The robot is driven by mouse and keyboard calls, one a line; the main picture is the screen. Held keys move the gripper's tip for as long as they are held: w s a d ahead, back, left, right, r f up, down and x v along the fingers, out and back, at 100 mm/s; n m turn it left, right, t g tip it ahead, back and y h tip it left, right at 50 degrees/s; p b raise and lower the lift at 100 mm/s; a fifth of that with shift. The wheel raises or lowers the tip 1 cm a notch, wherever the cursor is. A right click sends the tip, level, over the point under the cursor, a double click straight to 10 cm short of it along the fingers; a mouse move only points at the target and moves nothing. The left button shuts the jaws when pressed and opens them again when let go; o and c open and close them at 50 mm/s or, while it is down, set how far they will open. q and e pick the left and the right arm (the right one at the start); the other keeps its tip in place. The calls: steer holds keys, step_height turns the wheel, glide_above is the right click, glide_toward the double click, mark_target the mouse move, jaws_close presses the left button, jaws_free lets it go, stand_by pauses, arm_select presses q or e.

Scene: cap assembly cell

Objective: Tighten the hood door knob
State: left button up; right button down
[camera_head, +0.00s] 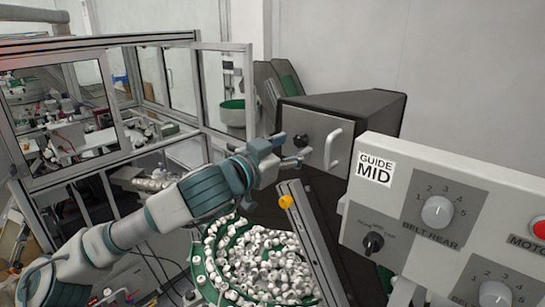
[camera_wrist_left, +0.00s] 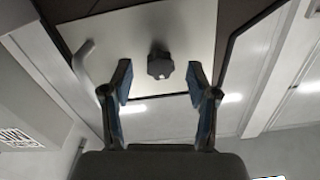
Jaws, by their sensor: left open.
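The hood door (camera_head: 320,124) is a light grey plate on the front of a dark hood. Its dark knob (camera_head: 301,140) is partly visible beside my fingers in the head view. In the left wrist view the black lobed knob (camera_wrist_left: 160,66) stands out from the door plate (camera_wrist_left: 190,30). My left gripper (camera_head: 291,150) is open in front of the door. In the left wrist view the fingers of this gripper (camera_wrist_left: 159,76) point at the knob, one on each side, with visible gaps. Whether the tips reach knob depth is unclear. My right gripper is not in view.
A pale door handle (camera_head: 333,149) is right of the knob. A control panel (camera_head: 410,200) with dials fills the right. A green bowl of white caps (camera_head: 255,265) lies below my arm. A glass-walled frame (camera_head: 125,40) stands at left.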

arm_select(q)
steer(key=v, duration=0.9)
steer(key=shift+a, duration=0.3)
steer(key=shift+d+f, duration=0.1)
steer(key=shift+d, duration=0.05)
